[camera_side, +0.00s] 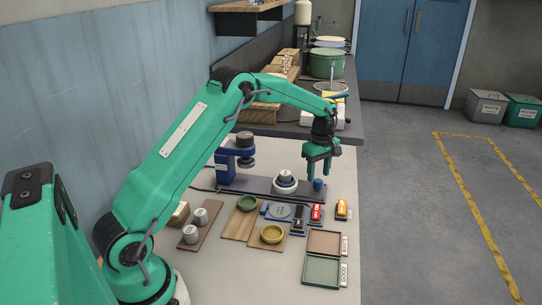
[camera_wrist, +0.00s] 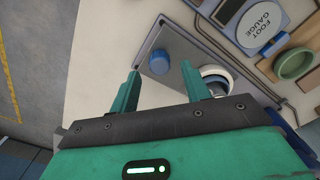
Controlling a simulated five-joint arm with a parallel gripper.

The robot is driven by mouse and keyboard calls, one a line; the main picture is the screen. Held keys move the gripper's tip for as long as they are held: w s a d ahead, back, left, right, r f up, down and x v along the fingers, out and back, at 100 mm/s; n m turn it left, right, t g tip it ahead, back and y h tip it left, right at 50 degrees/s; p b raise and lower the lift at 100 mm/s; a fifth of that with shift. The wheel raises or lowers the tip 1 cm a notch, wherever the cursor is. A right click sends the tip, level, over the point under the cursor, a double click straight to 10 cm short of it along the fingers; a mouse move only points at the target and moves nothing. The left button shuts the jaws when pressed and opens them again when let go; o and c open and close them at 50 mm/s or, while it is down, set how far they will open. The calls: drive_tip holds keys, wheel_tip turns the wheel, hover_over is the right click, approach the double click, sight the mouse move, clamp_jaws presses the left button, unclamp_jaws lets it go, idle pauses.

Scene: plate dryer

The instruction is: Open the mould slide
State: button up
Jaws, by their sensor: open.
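The mould slide shows as a dark grey rail (camera_side: 248,184), and it shows in the wrist view too (camera_wrist: 183,48). A blue knob (camera_side: 318,184) stands at its right end. A white round mould (camera_side: 285,184) with a blue-grey centre sits on the rail, left of the knob. My gripper (camera_side: 317,170) is open and empty, pointing down just above the knob. In the wrist view the knob (camera_wrist: 159,62) lies between and slightly beyond my fingertips (camera_wrist: 161,74). The mould (camera_wrist: 216,78) is partly hidden behind the right finger there. I cannot tell the exact height gap.
A blue press (camera_side: 238,155) stands at the rail's left end. In front lie a foot gauge (camera_side: 279,211), green bowl (camera_side: 247,202), yellow bowl (camera_side: 272,234), red and orange items, and two trays (camera_side: 322,270). The table's right edge is close to the knob.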

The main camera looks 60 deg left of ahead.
drive_tip(key=shift+r, duration=2)
drive_tip(key=shift+r, duration=0.1)
drive_tip(key=shift+s+d+r, duration=0.15)
drive_tip(key=shift+r, duration=0.05)
drive_tip(key=s+d+r+m+t, duration=0.1)
drive_tip(key=s+d+r+m, duration=0.3)
drive_tip(key=s+r, duration=0.35)
drive_tip(key=s+d+r+m+t, duration=0.2)
drive_tip(key=s+d+r+m, duration=0.15)
drive_tip(key=s+r, duration=0.4)
drive_tip(key=s+d+m+t, duration=0.1)
drive_tip(key=s+d+m, duration=0.1)
drive_tip(key=s+m, duration=0.3)
drive_tip(key=s+d+f+m+t, duration=0.1)
drive_tip(key=s+m, duration=0.4)
drive_tip(key=s, duration=0.9)
drive_tip(key=shift+d+t, duration=0.3)
drive_tip(key=shift+d, duration=0.55)
